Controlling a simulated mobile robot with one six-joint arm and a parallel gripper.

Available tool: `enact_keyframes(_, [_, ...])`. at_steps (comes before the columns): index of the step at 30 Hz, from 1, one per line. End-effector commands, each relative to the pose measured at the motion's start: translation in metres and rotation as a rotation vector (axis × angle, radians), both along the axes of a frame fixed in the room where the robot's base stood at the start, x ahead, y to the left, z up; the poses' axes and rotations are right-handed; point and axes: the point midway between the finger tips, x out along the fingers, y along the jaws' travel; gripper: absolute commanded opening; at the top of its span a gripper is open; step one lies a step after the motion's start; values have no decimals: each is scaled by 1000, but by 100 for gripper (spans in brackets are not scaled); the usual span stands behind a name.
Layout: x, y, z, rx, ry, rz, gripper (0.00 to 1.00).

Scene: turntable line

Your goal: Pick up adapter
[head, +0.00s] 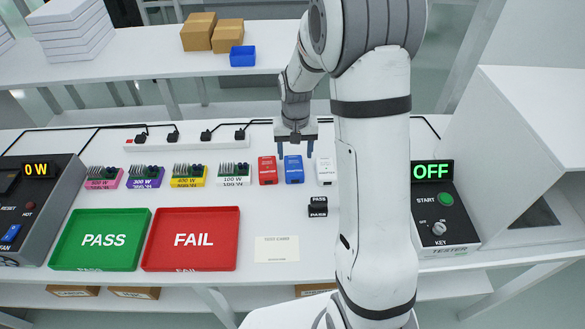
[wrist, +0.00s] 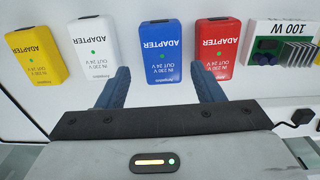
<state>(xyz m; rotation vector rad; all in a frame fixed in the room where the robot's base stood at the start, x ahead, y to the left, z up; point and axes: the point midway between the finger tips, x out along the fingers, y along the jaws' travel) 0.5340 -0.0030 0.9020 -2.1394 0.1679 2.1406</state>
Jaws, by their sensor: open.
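Adapters stand in a row on the white bench: red (head: 267,171), blue (head: 293,170) and white (head: 326,172). The wrist view also shows a yellow adapter (wrist: 34,55), which my arm hides in the head view. My gripper (head: 296,151) is open and empty at the back edge of the blue adapter. In the wrist view its two fingers (wrist: 163,80) point toward the blue adapter (wrist: 168,50), one to each side. The adapter is not clearly between the fingertips, and I cannot tell the height gap.
Several wattage-labelled boards, such as the 100 W one (head: 234,175), stand left of the adapters. A green PASS tray (head: 101,262) and red FAIL tray (head: 190,263) lie in front. A power strip (head: 185,140) runs behind. A tester reading OFF (head: 441,215) stands right.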

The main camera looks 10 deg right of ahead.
Motion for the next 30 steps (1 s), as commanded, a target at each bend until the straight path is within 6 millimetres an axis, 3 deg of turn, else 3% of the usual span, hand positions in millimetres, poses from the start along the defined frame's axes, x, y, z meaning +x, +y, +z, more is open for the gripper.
enact_keyframes(11, [6,2,-48,0,3,-1,61])
enact_keyframes(20, [6,1,-53,0,-1,-1,61])
enact_keyframes(30, [6,1,-53,0,-1,-2,34])
